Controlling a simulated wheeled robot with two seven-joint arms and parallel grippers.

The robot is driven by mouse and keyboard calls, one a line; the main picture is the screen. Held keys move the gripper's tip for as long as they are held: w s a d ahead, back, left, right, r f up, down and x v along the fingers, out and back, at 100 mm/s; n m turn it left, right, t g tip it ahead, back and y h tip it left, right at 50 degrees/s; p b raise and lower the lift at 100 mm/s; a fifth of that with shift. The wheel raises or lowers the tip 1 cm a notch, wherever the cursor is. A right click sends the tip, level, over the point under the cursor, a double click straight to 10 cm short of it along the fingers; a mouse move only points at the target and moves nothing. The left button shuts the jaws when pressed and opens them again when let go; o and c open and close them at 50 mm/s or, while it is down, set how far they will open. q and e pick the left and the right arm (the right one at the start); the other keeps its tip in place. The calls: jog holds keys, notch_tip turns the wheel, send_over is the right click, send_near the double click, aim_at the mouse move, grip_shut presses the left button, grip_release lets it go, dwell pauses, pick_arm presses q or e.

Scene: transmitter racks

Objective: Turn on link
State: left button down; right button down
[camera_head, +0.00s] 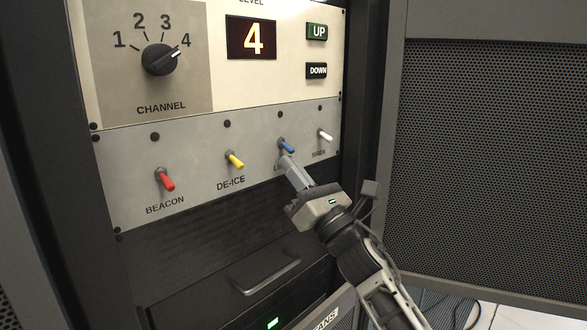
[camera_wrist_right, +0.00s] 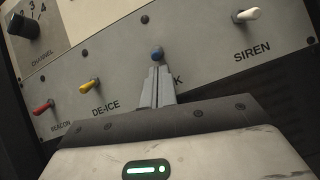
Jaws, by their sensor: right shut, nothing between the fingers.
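The blue toggle switch (camera_head: 287,146) sits on the grey switch panel between the yellow and white switches. Its label is mostly hidden behind my right gripper, with only an "L" showing in the head view and a "K" in the wrist view. My right gripper (camera_head: 287,160) is shut and empty, its fingertips right at the blue lever's lower end. In the right wrist view the fingertips (camera_wrist_right: 158,68) are just below the blue switch (camera_wrist_right: 158,54); I cannot tell whether they touch. The blue lever points down toward the right in the head view. My left gripper is not in view.
The red BEACON switch (camera_head: 165,180), yellow DE-ICE switch (camera_head: 235,160) and white SIREN switch (camera_head: 325,136) are on the same panel. Above are the channel knob (camera_head: 159,59), a display reading 4 (camera_head: 251,38) and UP and DOWN buttons. A drawer handle (camera_head: 266,278) sticks out below.

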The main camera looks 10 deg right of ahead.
jog(key=shift+r+p, duration=0.25)
jog(key=shift+p, duration=0.1)
jog(key=shift+s+d, duration=0.1)
pick_arm(q)
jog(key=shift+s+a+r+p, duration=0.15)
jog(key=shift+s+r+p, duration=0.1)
jog(key=shift+p, duration=0.1)
pick_arm(e)
jog(key=shift+g+h, duration=0.3)
pick_arm(q)
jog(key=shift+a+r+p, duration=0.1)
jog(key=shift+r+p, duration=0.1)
jog(key=shift+p, duration=0.45)
pick_arm(e)
jog(key=shift+s+r, duration=0.1)
jog(key=shift+r, duration=0.05)
